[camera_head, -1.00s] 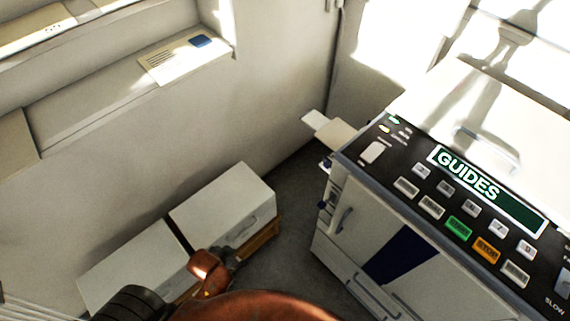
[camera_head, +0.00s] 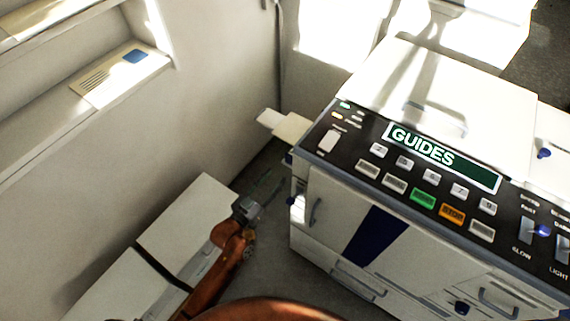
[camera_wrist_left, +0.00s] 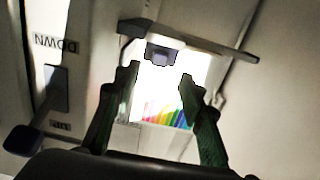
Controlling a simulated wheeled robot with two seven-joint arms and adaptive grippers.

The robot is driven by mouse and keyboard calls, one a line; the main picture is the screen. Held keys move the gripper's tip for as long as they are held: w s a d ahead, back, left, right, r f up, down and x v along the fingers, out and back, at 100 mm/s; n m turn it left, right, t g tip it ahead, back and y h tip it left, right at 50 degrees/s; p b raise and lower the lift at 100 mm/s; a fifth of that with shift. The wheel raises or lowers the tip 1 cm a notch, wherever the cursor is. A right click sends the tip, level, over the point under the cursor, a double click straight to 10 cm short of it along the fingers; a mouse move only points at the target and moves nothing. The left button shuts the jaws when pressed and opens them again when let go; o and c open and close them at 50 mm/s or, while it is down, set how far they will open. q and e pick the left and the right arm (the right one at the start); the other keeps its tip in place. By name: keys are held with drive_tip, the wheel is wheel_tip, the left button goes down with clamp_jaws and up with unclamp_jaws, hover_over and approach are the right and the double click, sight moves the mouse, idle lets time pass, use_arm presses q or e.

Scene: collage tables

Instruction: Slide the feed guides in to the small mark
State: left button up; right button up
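The machine (camera_head: 350,240) stands at right in the head view, its green display reading GUIDES (camera_head: 422,143). My left gripper (camera_head: 262,203) is beside the machine's left side, low and apart from it as far as I can tell. In the left wrist view its two fingers (camera_wrist_left: 160,88) are spread with nothing between them. Beyond them a dark blue-grey block (camera_wrist_left: 162,54) hangs under a grey bar (camera_wrist_left: 200,45) at a bright opening. I cannot tell for sure whether these are the feed guides. No small mark is readable. My right gripper is not in view.
Pale tabs (camera_head: 290,127) stick out from the machine's left side. White boxes (camera_head: 185,225) stand on the floor at left, close to my left arm.

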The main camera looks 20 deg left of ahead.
sight(287, 161)
use_arm(q)
drive_tip(key=b+x, duration=0.2)
drive_tip(key=x, duration=0.4)
drive_tip(key=shift+w+d+r, duration=0.1)
drive_tip(key=shift+w+r, duration=0.05)
drive_tip(key=shift+w, duration=0.15)
drive_tip(key=shift+w+d, duration=0.25)
drive_tip(key=shift+w, duration=0.45)
drive_tip(key=shift+r, duration=0.1)
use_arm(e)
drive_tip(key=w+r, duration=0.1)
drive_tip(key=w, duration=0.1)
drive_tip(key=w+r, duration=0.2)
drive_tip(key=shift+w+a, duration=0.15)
use_arm(q)
drive_tip(key=shift+c, duration=0.2)
clamp_jaws()
